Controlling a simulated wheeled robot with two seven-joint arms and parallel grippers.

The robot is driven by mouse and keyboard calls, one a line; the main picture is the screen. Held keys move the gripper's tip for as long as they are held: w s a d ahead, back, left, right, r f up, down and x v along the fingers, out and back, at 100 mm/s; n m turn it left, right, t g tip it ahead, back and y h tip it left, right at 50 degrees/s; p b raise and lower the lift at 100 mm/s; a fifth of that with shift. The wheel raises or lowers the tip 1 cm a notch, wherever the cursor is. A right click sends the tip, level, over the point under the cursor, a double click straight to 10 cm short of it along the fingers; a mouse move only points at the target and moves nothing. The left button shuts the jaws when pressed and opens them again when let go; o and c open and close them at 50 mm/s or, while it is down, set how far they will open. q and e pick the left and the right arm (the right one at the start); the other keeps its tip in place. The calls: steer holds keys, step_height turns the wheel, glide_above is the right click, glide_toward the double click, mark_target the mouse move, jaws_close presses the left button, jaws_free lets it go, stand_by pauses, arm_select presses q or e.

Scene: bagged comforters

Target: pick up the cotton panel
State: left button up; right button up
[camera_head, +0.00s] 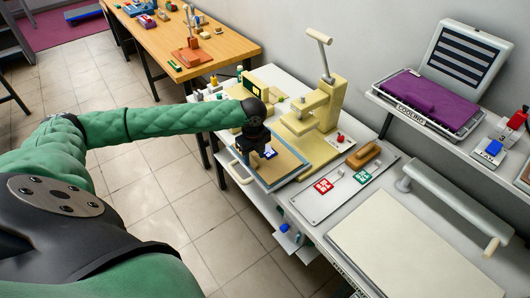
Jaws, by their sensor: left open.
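My left arm reaches in from the left, and my left gripper (262,148) is open above a tan panel (285,162) on a grey-blue framed base in front of the cream press. A small dark blue and white patch (270,154) shows by the fingertips; I cannot tell what it is or whether the fingers touch anything. A larger cream flat panel (420,245) lies on the bench at the lower right. I cannot tell by look which of the two is cotton. My right gripper is out of view.
The cream press (318,110) with a raised lever stands just right of my gripper. A board with red and green stamps (323,186) and a brown block (364,155) lies right of it. A grey roller (455,208) borders the cream panel. A shelf holds a purple folded cloth (430,98).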

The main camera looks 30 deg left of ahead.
arm_select(q)
steer(key=shift+f+p, duration=0.35)
steer(key=shift+f, duration=0.85)
jaws_close()
steer(key=shift+r, duration=0.1)
